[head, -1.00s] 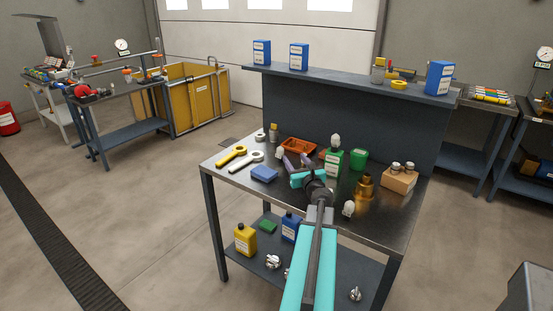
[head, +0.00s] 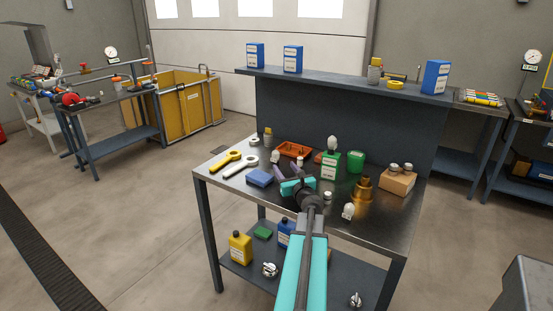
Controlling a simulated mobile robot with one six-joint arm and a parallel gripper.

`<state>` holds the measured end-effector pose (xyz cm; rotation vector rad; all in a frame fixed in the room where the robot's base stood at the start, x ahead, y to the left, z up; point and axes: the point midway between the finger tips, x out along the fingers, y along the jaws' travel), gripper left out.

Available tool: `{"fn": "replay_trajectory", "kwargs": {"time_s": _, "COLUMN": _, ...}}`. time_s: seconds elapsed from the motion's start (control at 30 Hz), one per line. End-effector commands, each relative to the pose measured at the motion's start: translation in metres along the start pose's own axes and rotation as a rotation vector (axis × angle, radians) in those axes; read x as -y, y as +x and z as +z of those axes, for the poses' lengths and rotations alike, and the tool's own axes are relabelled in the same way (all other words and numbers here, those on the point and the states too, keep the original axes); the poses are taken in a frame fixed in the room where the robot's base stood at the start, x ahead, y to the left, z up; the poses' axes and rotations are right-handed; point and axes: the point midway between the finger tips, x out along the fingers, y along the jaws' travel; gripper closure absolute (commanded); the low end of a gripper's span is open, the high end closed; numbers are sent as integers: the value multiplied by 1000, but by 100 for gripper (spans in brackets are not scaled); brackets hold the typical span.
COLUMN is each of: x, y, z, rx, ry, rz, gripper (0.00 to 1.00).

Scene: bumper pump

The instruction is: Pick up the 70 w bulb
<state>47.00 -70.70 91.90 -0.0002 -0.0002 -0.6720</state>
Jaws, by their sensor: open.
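Several white bulbs are on the steel workbench (head: 225,188); their wattage marks are too small to read, so I cannot tell which is 70 w. One bulb (head: 275,157) stands left of centre, just beyond my gripper. A third bulb (head: 348,211) is near the front edge, right of my arm. A small white-topped item (head: 327,196), perhaps a bulb, is beside my wrist.
A blue block (head: 260,177), yellow wrench (head: 226,160) and white wrench (head: 240,166) lie left of my gripper. An orange tray (head: 294,149) is behind it. A brass fitting (head: 362,190) and cardboard box (head: 397,183) stand right. A raised shelf (head: 345,81) backs the bench.

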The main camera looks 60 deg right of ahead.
Motion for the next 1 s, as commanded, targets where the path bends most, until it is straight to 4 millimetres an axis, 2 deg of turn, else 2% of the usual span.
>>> {"fn": "replay_trajectory", "kwargs": {"time_s": 0.7, "x": 2, "y": 67, "z": 0, "rx": 0, "ry": 0, "rz": -1, "gripper": 51}}
{"fn": "replay_trajectory", "kwargs": {"time_s": 1.0, "x": 2, "y": 78, "z": 0, "rx": 0, "ry": 0, "rz": -2, "gripper": 51}}
